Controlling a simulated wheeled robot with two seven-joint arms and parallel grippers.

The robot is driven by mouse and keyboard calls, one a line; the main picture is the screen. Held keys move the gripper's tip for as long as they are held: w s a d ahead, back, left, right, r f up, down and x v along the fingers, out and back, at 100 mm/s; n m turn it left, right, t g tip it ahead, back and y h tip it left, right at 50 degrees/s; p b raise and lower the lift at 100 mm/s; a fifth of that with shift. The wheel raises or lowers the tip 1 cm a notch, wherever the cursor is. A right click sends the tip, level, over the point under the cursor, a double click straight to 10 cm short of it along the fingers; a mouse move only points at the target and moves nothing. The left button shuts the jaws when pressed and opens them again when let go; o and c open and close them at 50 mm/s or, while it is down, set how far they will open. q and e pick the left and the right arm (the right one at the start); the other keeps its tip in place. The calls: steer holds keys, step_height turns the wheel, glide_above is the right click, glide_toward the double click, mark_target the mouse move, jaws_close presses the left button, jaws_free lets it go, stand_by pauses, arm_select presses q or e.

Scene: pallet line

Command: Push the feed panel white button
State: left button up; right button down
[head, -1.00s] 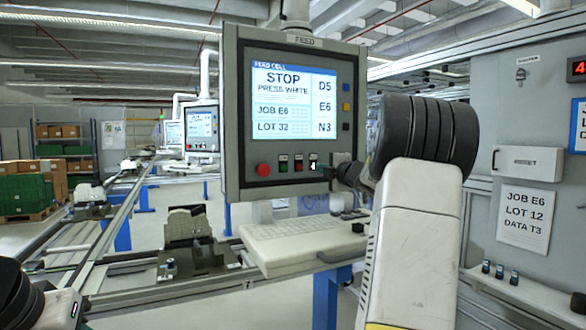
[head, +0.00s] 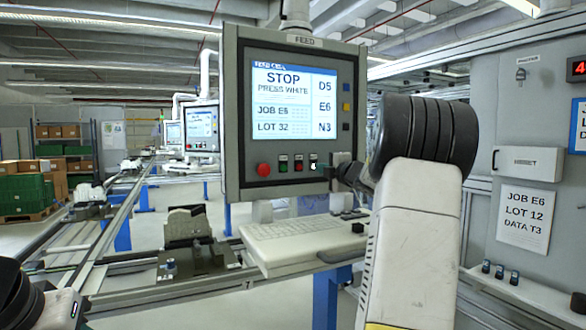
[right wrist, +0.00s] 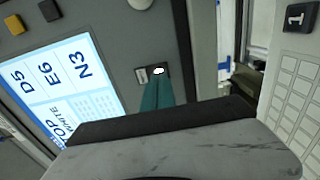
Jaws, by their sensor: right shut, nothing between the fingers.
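The feed panel (head: 232,120) is a grey box with a lit screen reading STOP, PRESS WHITE. Its white button (head: 313,165) is at the right end of the small button row under the screen. In the right wrist view the white button (right wrist: 158,71) shows just past the teal fingertips. My right gripper (head: 322,166) is shut and empty, its tips right at the white button, partly covering it. The closed fingers also show in the right wrist view (right wrist: 157,84). I cannot tell whether they touch or press the button. My left gripper is out of view.
A red round button (head: 263,169) and green and red small buttons sit left of the white one. A keyboard (head: 300,228) on a shelf lies below the panel. A conveyor line runs at left. A grey cabinet (head: 520,100) stands at right.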

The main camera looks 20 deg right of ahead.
steer(key=shift+w, duration=1)
stand_by(0.6)
steer(key=shift+s+d, duration=0.15)
steer(key=shift+s, duration=2.35)
